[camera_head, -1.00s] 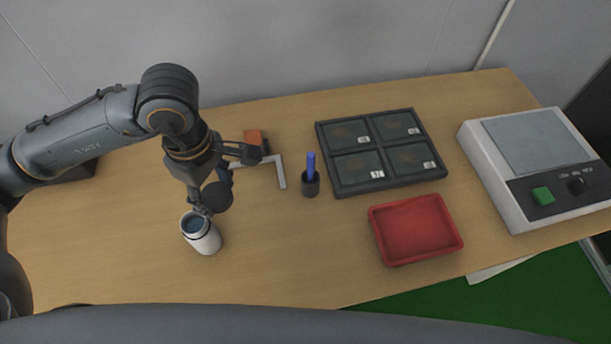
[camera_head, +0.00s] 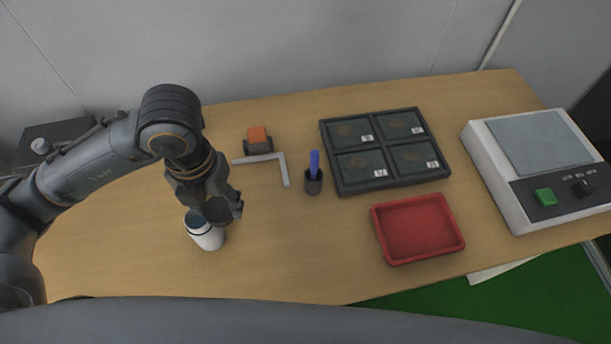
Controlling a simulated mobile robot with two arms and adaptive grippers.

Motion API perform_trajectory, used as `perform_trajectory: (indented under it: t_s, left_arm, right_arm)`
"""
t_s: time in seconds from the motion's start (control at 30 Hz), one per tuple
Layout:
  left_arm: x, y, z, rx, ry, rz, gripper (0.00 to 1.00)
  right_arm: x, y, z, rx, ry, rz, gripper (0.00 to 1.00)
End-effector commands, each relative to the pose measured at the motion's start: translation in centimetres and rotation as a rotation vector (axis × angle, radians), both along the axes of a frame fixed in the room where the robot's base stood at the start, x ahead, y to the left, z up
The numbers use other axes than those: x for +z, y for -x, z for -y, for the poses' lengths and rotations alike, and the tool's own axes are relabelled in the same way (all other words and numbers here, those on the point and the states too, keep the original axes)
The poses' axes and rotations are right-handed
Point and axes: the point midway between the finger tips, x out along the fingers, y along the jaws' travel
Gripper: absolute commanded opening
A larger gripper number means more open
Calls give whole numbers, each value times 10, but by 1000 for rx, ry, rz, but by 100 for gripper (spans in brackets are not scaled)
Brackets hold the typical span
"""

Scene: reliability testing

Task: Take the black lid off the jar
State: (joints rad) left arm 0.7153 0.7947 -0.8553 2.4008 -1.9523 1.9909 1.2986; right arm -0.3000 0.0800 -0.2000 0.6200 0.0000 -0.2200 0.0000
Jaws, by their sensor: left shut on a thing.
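The white jar (camera_head: 207,238) stands upright on the table at the left. Its top shows a bluish-grey opening, partly covered from view by the lid and gripper. The black lid (camera_head: 216,211), a dark round disc, is off the jar's mouth and tilted, just above the right side of the rim. I cannot tell whether its edge touches the jar. My left gripper (camera_head: 231,207) is shut on the lid, reaching down from above; its fingers are partly hidden. My right gripper is not in view.
Behind stand an orange block on a dark holder (camera_head: 257,138), a white L-shaped piece (camera_head: 284,170) and a dark cup (camera_head: 313,183) with a blue stick. Right are a black four-panel tray (camera_head: 331,150), a red tray (camera_head: 464,243) and a white device (camera_head: 488,170). Table between jar and red tray is clear.

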Motion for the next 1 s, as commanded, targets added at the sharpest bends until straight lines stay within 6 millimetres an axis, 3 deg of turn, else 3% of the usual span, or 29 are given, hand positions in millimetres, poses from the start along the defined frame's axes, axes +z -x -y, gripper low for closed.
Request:
perform_trajectory:
  t_s: [0.23,0.37,0.7,1.0]
  left_arm:
    - [-1,3,0,227,2,-1,14]
    - [-6,-8,3,258,4,-2,14]
    - [-39,-85,16,259,0,-3,14]
    - [-88,-124,23,254,1,-3,14]
  right_arm:
    - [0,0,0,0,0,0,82]
    - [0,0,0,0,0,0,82]
    - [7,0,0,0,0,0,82]
    - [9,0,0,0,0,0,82]
